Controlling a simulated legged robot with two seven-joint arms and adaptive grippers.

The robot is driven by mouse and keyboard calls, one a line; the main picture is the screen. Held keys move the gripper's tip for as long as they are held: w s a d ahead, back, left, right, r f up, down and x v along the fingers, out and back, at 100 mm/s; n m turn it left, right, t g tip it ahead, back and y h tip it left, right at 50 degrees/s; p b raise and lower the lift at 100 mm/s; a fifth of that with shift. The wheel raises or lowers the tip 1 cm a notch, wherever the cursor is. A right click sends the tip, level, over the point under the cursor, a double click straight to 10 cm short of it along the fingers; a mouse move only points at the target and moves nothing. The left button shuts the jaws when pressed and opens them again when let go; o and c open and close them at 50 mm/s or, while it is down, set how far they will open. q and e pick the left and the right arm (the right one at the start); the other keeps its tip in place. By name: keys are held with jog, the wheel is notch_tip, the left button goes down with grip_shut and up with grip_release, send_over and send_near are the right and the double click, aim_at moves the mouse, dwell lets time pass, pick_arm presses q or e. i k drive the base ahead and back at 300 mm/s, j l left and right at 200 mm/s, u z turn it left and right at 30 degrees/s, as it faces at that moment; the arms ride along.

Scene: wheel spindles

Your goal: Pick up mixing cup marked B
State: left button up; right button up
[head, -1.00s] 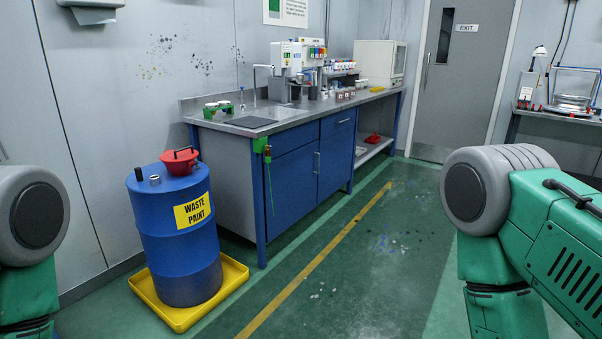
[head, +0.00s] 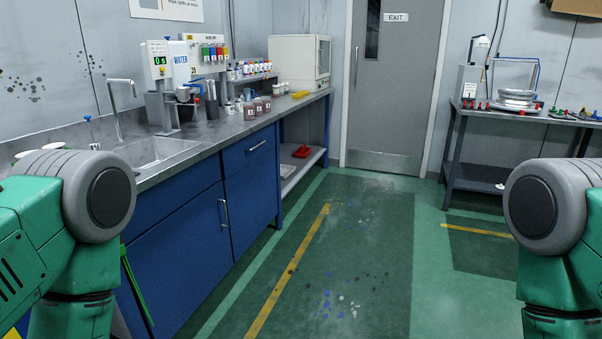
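Several small brownish cups with pale labels stand in a row on the counter (head: 180,165), to the right of the mixing machine; one is the labelled cup (head: 249,111). The letters are too small to read, so I cannot tell which one is marked B. Neither of my grippers is in view. Only my green and grey arm links show, at the left and right edges.
A sink (head: 155,152) with a tap and a dispensing machine (head: 172,75) stand before the cups. A white cabinet (head: 298,62) stands at the far end. The floor along the counter (head: 350,250) is clear. A second bench (head: 490,130) stands at the right.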

aim_at(266, 100)
jog(key=i+u, duration=0.2)
jog(key=i, duration=0.65)
jog(key=i+l+u, duration=0.2)
jog(key=i, duration=0.7)
jog(key=j, duration=0.1)
